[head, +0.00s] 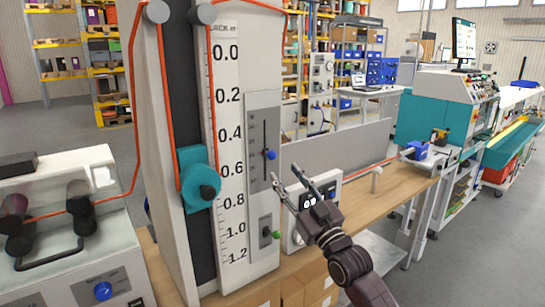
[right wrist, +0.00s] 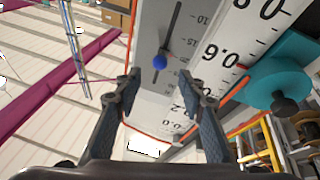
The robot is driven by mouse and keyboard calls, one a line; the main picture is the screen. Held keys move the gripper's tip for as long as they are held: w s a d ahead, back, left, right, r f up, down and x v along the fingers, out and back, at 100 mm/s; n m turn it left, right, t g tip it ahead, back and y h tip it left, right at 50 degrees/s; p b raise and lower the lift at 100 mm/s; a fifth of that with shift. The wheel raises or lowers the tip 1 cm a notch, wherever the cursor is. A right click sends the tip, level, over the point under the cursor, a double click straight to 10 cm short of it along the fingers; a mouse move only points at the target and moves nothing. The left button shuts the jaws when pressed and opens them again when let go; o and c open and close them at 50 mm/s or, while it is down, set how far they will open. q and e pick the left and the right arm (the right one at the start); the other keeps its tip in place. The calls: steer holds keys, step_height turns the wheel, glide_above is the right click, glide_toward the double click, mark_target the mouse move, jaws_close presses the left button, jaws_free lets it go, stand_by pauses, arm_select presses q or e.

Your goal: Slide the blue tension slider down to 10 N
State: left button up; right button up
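The blue tension slider knob (head: 270,155) sits on a vertical slot in a grey panel (head: 258,112) on the tall white tower, in the lower half of the slot. Its small scale numbers are too small to read in the head view. My right gripper (head: 290,178) is open and empty, just below and right of the knob. In the right wrist view the blue knob (right wrist: 159,62) shows beyond and between the open fingertips (right wrist: 158,76), apparently untouched. My left gripper is not in view.
A green knob (head: 278,235) sits on a lower panel of the tower. A teal carriage (head: 198,180) with orange cable stands left of the scale. A wooden bench (head: 395,187) extends right. A grey-white machine (head: 70,250) stands at left.

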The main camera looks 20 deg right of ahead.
mark_target(274, 158)
steer(key=p+x, duration=0.2)
steer(key=x, duration=0.5)
steer(key=shift+w+a+r+p, duration=0.1)
steer(key=shift+w+p, duration=0.15)
steer(key=shift+p, duration=0.15)
steer(key=shift+c, duration=0.4)
jaws_close()
